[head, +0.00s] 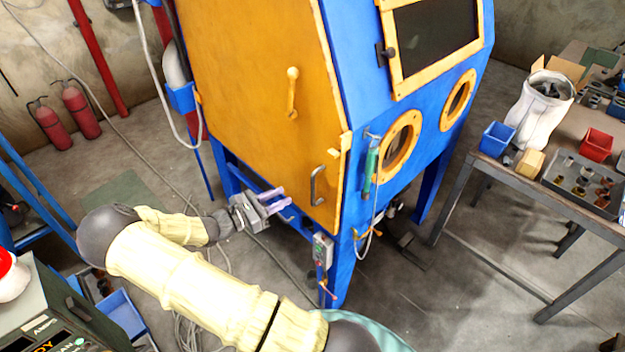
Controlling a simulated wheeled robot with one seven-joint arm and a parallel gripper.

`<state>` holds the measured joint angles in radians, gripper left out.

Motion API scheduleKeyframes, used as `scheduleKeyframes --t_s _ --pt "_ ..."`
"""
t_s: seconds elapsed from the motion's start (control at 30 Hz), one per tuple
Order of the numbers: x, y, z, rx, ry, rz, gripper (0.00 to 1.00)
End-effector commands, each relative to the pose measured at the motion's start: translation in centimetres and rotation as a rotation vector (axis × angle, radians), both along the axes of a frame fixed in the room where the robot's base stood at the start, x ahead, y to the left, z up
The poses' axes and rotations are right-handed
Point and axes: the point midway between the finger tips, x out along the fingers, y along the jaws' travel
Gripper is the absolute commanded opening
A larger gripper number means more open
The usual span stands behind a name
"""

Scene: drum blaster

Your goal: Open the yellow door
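The yellow door (245,65) is on the left side of the blue blaster cabinet (345,75) and looks shut. A grey bow handle (317,186) sits near its lower right edge, and a yellow lever (292,92) is on its upper middle. My gripper (277,200) is in front of the door's lower part, to the left of the grey handle and a little lower. Its two pale purple fingers are apart with nothing between them, and they point right, apart from the handle. My arm crosses the lower left of the view.
A workbench (465,185) with bins and a white container (541,108) stands at the right. A control box (322,250) hangs by the cabinet's front leg. Cables lie on the floor. Red extinguishers (80,110) stand at the back left. Equipment (60,310) fills the lower left corner.

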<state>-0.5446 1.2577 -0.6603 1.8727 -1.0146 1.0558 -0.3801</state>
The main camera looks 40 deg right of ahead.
Motion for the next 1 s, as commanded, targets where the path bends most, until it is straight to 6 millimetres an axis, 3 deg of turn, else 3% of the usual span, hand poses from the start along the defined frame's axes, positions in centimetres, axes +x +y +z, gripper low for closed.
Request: scheduleKeyframes --t_s 0.6,1.0 --pt "-1.3 -10.4 0.2 0.0 -0.001 -0.002 0.3" --pt "-1.3 -11.3 0.0 0.0 -0.001 0.0 0.3"
